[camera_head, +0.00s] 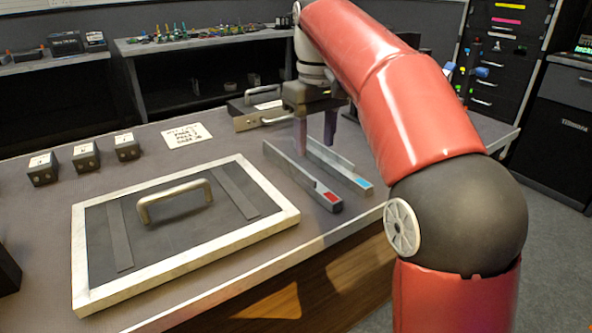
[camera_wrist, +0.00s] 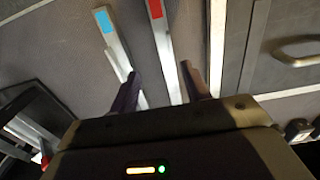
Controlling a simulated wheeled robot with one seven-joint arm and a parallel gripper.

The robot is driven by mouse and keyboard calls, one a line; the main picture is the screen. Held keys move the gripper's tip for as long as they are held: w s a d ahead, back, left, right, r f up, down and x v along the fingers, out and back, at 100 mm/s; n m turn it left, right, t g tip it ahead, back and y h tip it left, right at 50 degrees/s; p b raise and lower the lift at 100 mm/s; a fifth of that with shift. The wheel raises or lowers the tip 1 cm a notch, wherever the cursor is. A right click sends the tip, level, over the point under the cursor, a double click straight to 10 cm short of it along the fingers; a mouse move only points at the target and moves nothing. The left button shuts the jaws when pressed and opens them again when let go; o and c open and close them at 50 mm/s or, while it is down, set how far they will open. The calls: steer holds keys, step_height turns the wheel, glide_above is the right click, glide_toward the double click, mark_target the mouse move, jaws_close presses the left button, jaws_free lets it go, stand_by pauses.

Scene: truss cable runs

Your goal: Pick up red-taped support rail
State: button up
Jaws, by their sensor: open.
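The red-taped support rail (camera_head: 297,178) is a grey metal channel lying on the table, with a red patch on its near end. A similar rail (camera_head: 345,172) with blue tape lies just right of it. My gripper (camera_head: 316,150) is open and empty above the far part of the rails, fingers pointing down. In the wrist view the red-taped rail (camera_wrist: 165,50) runs between the open fingertips (camera_wrist: 160,70). The blue-taped rail (camera_wrist: 116,48) passes close by the left finger there. The gripper's body hides the far rail ends in the wrist view.
A framed panel (camera_head: 180,293) with a handle (camera_head: 174,193) lies left of the rails. Several small dark blocks (camera_head: 86,157) and a paper label (camera_head: 187,135) sit at the back left. A box with a handle (camera_head: 262,119) stands behind the gripper. The table front edge is near.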

mark_target(298, 171)
steer(key=f, duration=0.2)
steer(key=f+b, duration=0.1)
steer(key=f, duration=0.2)
steer(key=a+f+b, duration=0.1)
steer(key=f, duration=0.1)
steer(key=shift+f, duration=0.35)
jaws_close()
